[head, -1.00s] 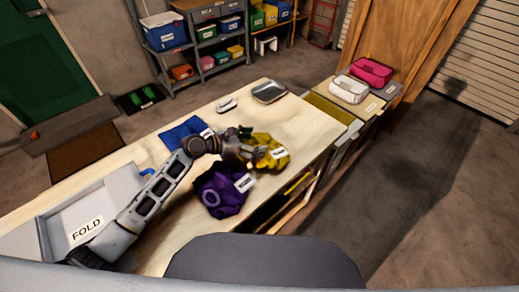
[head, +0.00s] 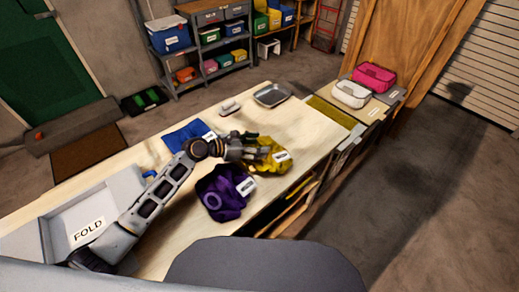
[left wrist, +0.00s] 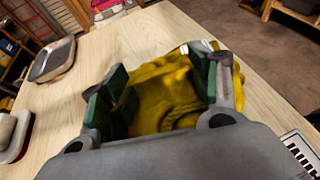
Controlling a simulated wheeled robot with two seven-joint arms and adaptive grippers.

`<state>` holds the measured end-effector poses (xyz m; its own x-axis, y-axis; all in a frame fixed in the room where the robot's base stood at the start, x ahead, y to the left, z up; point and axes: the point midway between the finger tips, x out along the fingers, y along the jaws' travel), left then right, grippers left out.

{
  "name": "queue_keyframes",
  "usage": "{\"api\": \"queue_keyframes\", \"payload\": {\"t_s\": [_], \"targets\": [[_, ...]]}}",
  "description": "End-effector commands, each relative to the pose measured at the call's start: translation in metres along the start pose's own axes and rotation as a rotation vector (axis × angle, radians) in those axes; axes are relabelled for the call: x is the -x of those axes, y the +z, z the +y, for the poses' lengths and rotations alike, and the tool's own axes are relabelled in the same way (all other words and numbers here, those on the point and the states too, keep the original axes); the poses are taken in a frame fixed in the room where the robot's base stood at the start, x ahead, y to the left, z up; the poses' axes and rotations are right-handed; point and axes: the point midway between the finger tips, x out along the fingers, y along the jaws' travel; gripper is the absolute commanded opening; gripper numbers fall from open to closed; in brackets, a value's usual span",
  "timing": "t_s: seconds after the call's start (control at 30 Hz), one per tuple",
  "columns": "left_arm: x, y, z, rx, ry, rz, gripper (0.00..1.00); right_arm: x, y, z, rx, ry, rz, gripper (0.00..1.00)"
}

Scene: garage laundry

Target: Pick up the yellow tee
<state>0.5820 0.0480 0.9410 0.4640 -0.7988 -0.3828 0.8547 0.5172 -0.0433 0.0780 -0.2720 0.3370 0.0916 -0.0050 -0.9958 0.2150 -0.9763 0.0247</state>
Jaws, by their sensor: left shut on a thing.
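The yellow tee (head: 271,162) lies crumpled on the pale wooden table, near its right edge, with a white tag on it. My left gripper (head: 262,148) reaches over its left side and is shut on it. In the left wrist view, the tee (left wrist: 165,95) bunches up between the green-padded fingers of the gripper (left wrist: 162,88). Part of the tee is hidden behind the gripper. I cannot tell whether any of it is lifted off the table. My right gripper is not in view.
A purple garment (head: 222,193) lies just left of the tee, near the table's front edge. A blue cloth (head: 188,135) lies behind my left arm. A metal tray (head: 271,95) stands at the far end. A tray marked FOLD (head: 100,212) stands at the left.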

Motion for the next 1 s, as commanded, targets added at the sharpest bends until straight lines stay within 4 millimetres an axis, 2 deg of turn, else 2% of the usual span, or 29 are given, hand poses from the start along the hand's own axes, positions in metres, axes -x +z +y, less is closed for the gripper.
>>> {"api": "queue_keyframes", "payload": {"t_s": [0.23, 0.43, 0.8, 1.0], "targets": [[0.004, 0.011, 0.0, -0.002, 0.0, -0.001, 0.14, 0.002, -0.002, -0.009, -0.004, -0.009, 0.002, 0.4], [0.014, 0.035, -0.001, -0.002, 0.0, -0.003, 0.14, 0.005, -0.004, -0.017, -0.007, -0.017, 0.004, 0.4], [0.033, 0.083, -0.004, -0.003, 0.0, -0.003, 0.14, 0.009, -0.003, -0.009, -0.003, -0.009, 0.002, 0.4], [0.038, 0.092, -0.004, 0.0, 0.0, -0.002, 0.14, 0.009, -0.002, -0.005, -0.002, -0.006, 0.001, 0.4]]}}
